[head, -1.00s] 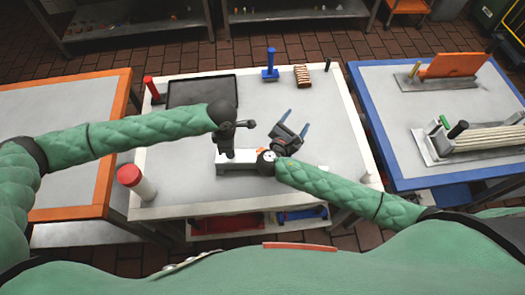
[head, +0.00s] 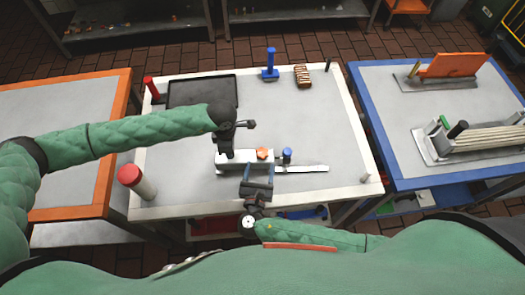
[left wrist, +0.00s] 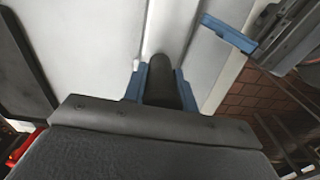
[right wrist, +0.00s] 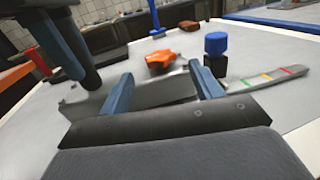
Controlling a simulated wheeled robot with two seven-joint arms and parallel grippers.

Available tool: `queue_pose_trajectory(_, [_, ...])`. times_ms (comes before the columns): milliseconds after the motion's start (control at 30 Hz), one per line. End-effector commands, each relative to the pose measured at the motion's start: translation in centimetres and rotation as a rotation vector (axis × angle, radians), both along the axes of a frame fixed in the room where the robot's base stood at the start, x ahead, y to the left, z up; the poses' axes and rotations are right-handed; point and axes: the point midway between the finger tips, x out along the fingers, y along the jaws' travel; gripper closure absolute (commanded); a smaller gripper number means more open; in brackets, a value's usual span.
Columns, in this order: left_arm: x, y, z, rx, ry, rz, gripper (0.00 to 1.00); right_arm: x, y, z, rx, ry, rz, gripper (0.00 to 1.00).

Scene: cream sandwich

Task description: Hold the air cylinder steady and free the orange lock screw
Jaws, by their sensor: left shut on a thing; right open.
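The air cylinder unit is a light grey block (head: 237,158) on the white table, with a dark round post (left wrist: 161,85) standing up at its left part. My left gripper (head: 226,152) comes down from above, shut on that post; its blue fingers clasp both sides in the left wrist view. The orange lock screw (head: 262,153), a lobed knob, sits on the block's right part and also shows in the right wrist view (right wrist: 165,60). My right gripper (head: 257,172) is open and empty on the near side of the block, below the screw, its fingers (right wrist: 163,88) pointing towards it.
A blue-capped black piece (head: 287,155) stands just right of the block, beside a flat strip with coloured marks (head: 310,169). A red-topped bottle (head: 137,181) stands front left. A black tray (head: 200,80) and a blue tool (head: 270,65) are at the back.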

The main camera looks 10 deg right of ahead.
Motion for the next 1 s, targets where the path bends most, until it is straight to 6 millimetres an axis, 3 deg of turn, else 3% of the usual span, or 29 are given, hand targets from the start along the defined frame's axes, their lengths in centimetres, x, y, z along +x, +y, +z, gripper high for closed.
queue_pose_trajectory(200, [0.0, 0.0, 0.0, 0.000, 0.000, 0.000, 1.00, 3.8, -1.0, 0.0, 0.000, -0.001, -0.002, 0.36])
queue_pose_trajectory(400, [0.0, 0.0, 0.0, 0.000, -0.001, 0.000, 1.00, 6.2, -1.6, 0.0, 0.001, 0.000, -0.001, 0.36])
queue_pose_trajectory(867, [0.0, 0.0, 0.0, -0.001, -0.001, 0.000, 1.00, 7.2, -1.9, 0.0, 0.001, 0.002, -0.001, 0.36])
queue_pose_trajectory(1000, [0.0, 0.0, 0.0, -0.001, -0.001, 0.000, 1.00, 7.2, -1.9, 0.0, 0.001, 0.001, -0.002, 0.61])
